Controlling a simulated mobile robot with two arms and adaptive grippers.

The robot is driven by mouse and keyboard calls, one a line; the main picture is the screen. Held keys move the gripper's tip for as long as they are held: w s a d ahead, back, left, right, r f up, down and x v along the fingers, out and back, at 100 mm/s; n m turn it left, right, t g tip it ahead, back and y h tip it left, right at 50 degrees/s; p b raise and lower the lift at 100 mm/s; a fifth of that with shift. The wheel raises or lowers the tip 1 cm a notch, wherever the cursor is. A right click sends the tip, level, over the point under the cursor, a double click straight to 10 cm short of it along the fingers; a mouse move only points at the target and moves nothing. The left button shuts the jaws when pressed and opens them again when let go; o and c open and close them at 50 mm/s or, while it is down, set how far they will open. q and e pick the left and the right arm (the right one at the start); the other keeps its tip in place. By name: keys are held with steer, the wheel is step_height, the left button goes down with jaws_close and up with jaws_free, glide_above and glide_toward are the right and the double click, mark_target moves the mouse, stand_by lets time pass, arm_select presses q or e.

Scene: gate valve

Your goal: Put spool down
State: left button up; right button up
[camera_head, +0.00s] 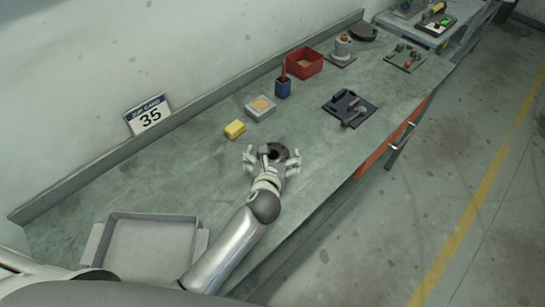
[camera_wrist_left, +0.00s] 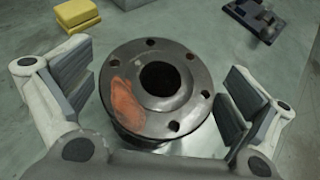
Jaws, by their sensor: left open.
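The spool (camera_head: 280,151) is a dark grey flanged metal piece with a round bore, a ring of bolt holes and an orange-red patch on its upper flange. It stands upright, at the middle of the bench (camera_head: 205,180). My left gripper (camera_head: 271,157) is open around the spool. In the left wrist view, the spool (camera_wrist_left: 195,85) sits between the two spread grey finger pads, with a gap visible on each side. The spool's lower part is mostly hidden under the flange. My right gripper is not in view.
A yellow block (camera_head: 234,129), a grey box with a yellow disc (camera_head: 260,107) and a dark fixture (camera_head: 349,108) stand beyond the spool. A blue holder (camera_head: 283,88) and red bin (camera_head: 305,63) are farther back. An empty grey tray (camera_head: 150,244) lies at the near left.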

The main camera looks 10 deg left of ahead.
arm_select(q)
steer(key=b+v, duration=0.2)
steer(key=v, duration=1)
steer(key=shift+r, duration=0.2)
steer(key=shift+s+f, duration=0.1)
